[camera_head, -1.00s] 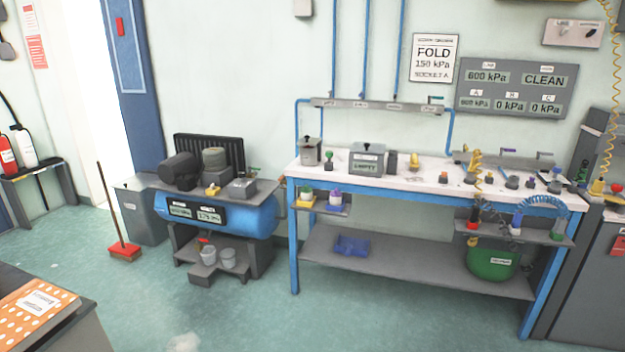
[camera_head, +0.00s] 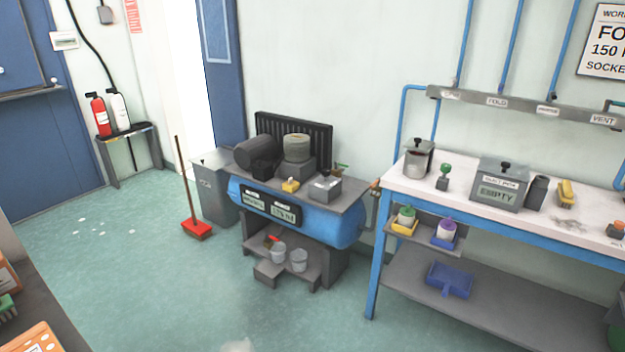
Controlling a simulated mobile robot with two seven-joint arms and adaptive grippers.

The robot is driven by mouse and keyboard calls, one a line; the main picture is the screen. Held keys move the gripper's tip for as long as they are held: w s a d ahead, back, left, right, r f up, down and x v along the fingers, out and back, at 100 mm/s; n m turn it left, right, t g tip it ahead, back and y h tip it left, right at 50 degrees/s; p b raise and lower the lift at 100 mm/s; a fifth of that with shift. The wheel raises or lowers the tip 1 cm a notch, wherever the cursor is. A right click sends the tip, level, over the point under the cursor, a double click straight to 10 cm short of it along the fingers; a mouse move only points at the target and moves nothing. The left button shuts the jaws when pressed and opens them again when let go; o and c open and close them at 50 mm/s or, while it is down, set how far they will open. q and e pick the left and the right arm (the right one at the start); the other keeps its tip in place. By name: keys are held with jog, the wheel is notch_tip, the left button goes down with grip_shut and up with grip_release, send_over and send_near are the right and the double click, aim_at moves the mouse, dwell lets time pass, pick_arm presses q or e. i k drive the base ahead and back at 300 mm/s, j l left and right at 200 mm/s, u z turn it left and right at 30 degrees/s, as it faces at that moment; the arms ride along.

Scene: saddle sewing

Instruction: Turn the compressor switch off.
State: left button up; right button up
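The compressor has a blue tank (camera_head: 338,226) on a dark stand, left of the workbench. On its top sit a black motor (camera_head: 257,152), a round pump head (camera_head: 297,148), a small yellow part (camera_head: 290,185) that may be the switch, and a grey box (camera_head: 325,188). The yellow part is too small to tell its position. Two gauge displays (camera_head: 270,205) are on the tank's front, their text too blurred to read surely. Neither of my grippers is in view.
A white-topped workbench (camera_head: 400,183) stands to the right, with pipes above. A grey bin (camera_head: 212,180) and a red broom (camera_head: 197,229) stand left of the compressor. Buckets (camera_head: 299,260) are on its lower shelf. A counter edge (camera_head: 45,318) is at lower left.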

aim_at(326, 172)
jog(key=i+j+z, duration=0.15)
jog(key=i, duration=0.4)
jog(key=i+l+z, duration=0.3)
jog(key=i, duration=0.15)
jog(key=i+z, duration=0.35)
jog(key=i+j+z, duration=0.15)
jog(key=j, duration=0.15)
jog(key=i+j+z, duration=0.35)
jog(key=j, duration=0.3)
jog(key=k, duration=0.05)
